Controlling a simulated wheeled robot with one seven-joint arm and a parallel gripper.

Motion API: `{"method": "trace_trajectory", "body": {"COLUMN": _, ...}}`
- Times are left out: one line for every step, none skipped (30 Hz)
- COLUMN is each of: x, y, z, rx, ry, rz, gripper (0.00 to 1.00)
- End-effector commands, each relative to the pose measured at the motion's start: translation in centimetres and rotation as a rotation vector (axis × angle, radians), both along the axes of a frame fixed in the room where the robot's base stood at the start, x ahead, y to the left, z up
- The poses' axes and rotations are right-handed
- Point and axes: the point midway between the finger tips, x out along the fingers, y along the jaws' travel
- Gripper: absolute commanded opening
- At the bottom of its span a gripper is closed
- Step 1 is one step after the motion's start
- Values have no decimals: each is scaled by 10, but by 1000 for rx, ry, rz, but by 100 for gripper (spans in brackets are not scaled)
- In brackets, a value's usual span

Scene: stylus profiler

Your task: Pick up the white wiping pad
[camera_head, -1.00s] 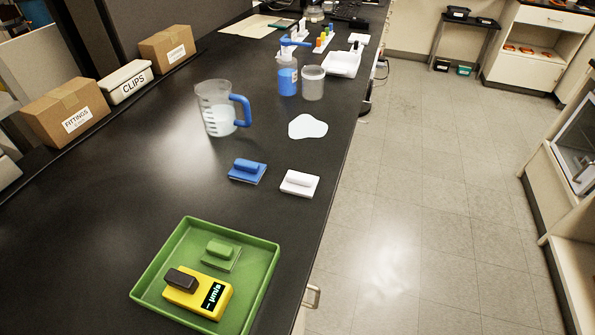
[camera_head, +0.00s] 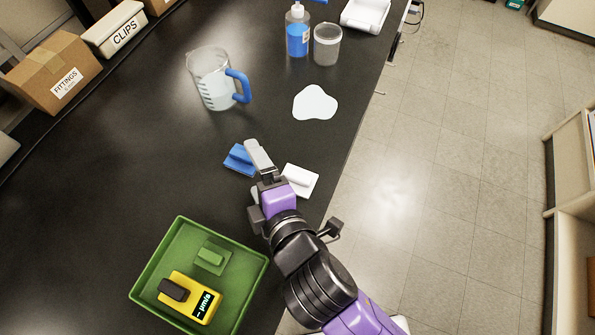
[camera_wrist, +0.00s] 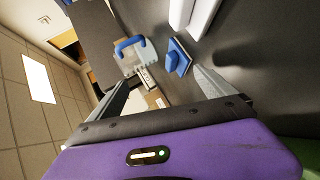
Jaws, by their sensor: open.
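The white wiping pad (camera_head: 301,181), a flat slab with a raised white grip bar, lies on the black bench near its right edge. In the wrist view the white pad (camera_wrist: 202,14) is cut off by the top edge. My gripper (camera_head: 255,163) is open and empty, above the bench, just left of the white pad and partly in front of the blue pad (camera_head: 240,159). In the wrist view the two fingers of my gripper (camera_wrist: 160,76) are spread apart, with the blue pad (camera_wrist: 179,57) showing beyond them.
A green tray (camera_head: 149,270) holds a green pad (camera_head: 212,257) and a yellow device (camera_head: 190,299). Boxes line the left.

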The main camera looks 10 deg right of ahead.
Motion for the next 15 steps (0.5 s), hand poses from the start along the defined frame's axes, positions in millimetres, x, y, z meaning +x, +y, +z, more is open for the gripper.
{"method": "trace_trajectory", "body": {"x": 8, "y": 10, "z": 11, "rx": -94, "ry": -5, "rz": 6, "gripper": 94}}
{"method": "trace_trajectory", "body": {"x": 11, "y": 13, "z": 13, "rx": -156, "ry": -2, "rz": 9, "gripper": 94}}
{"method": "trace_trajectory", "body": {"x": 15, "y": 17, "z": 18, "rx": -237, "ry": 2, "rz": 11, "gripper": 94}}
{"method": "trace_trajectory", "body": {"x": 17, "y": 20, "z": 21, "rx": -297, "ry": 7, "rz": 12, "gripper": 94}}
{"method": "trace_trajectory", "body": {"x": 20, "y": 23, "z": 24, "rx": -356, "ry": 13, "rz": 16, "gripper": 94}}
{"method": "trace_trajectory", "body": {"x": 21, "y": 26, "z": 30, "rx": -431, "ry": 23, "rz": 19, "gripper": 94}}
{"method": "trace_trajectory", "body": {"x": 22, "y": 29, "z": 34, "rx": -486, "ry": 32, "rz": 21, "gripper": 94}}
{"method": "trace_trajectory", "body": {"x": 23, "y": 32, "z": 38, "rx": -541, "ry": 44, "rz": 26, "gripper": 94}}
{"method": "trace_trajectory", "body": {"x": 22, "y": 32, "z": 41, "rx": -616, "ry": 64, "rz": 32, "gripper": 94}}
{"method": "trace_trajectory", "body": {"x": 21, "y": 29, "z": 40, "rx": -676, "ry": 85, "rz": 35, "gripper": 94}}
{"method": "trace_trajectory", "body": {"x": 19, "y": 24, "z": 37, "rx": -738, "ry": 109, "rz": 41, "gripper": 94}}
{"method": "trace_trajectory", "body": {"x": 16, "y": 17, "z": 32, "rx": -817, "ry": 144, "rz": 51, "gripper": 94}}
{"method": "trace_trajectory", "body": {"x": 13, "y": 11, "z": 28, "rx": -874, "ry": 172, "rz": 60, "gripper": 94}}
{"method": "trace_trajectory", "body": {"x": 9, "y": 5, "z": 25, "rx": -928, "ry": 199, "rz": 71, "gripper": 94}}
{"method": "trace_trajectory", "body": {"x": 5, "y": -2, "z": 21, "rx": -999, "ry": 237, "rz": 87, "gripper": 94}}
